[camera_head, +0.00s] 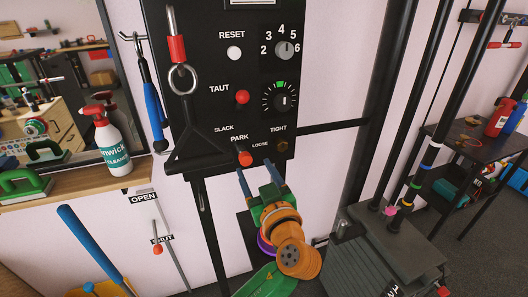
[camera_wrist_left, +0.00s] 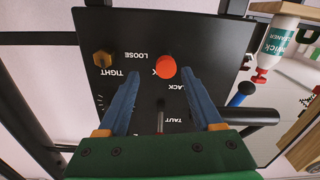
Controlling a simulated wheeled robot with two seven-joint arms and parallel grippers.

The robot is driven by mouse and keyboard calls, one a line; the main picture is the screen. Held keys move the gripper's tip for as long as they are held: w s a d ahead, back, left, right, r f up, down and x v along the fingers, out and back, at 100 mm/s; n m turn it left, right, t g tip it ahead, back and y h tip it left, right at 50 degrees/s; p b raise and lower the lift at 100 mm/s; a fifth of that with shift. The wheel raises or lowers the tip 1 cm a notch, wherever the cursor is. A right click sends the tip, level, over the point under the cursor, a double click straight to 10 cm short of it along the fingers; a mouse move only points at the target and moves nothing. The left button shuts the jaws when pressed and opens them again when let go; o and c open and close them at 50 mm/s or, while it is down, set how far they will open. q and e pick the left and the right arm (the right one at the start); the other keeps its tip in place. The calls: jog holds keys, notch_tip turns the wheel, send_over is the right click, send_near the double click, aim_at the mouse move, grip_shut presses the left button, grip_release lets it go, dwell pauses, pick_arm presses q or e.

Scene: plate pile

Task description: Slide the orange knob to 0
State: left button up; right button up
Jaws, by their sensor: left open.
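A red-orange knob (camera_head: 245,158) sits at PARK, low on the black control panel (camera_head: 205,105). I cannot make out a 0 mark. My left gripper (camera_head: 254,166) is open, its blue fingers pointing up at the panel's lower edge just below the knob. In the left wrist view, where the lettering is upside down, the red-orange knob (camera_wrist_left: 166,66) shows between the open fingertips (camera_wrist_left: 160,74); whether they touch it I cannot tell. A gold-brown knob (camera_head: 283,146) lies by LOOSE and TIGHT; it also shows in the wrist view (camera_wrist_left: 103,59). My right gripper is not in view.
A red button (camera_head: 242,97) by TAUT and a dial (camera_head: 280,98) sit higher on the panel. An orange-tipped lever (camera_head: 157,250) is near SHUT on the wall. Dark weights (camera_head: 375,260) and black poles stand right. A spray bottle (camera_head: 106,140) stands on the left shelf.

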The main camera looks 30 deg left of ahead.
aim_at(246, 161)
pick_arm(q)
jog(key=x, duration=0.2)
jog(key=p+x, duration=0.1)
jog(key=s+x, duration=0.1)
jog(key=x, duration=0.1)
jog(key=shift+w+a+r+p, duration=0.1)
jog(key=shift+w+a+p, duration=0.2)
jog(key=shift+a, duration=0.35)
jog(key=shift+w+d, duration=0.1)
jog(key=shift+w, duration=0.1)
jog(key=shift+s, duration=0.15)
grip_shut()
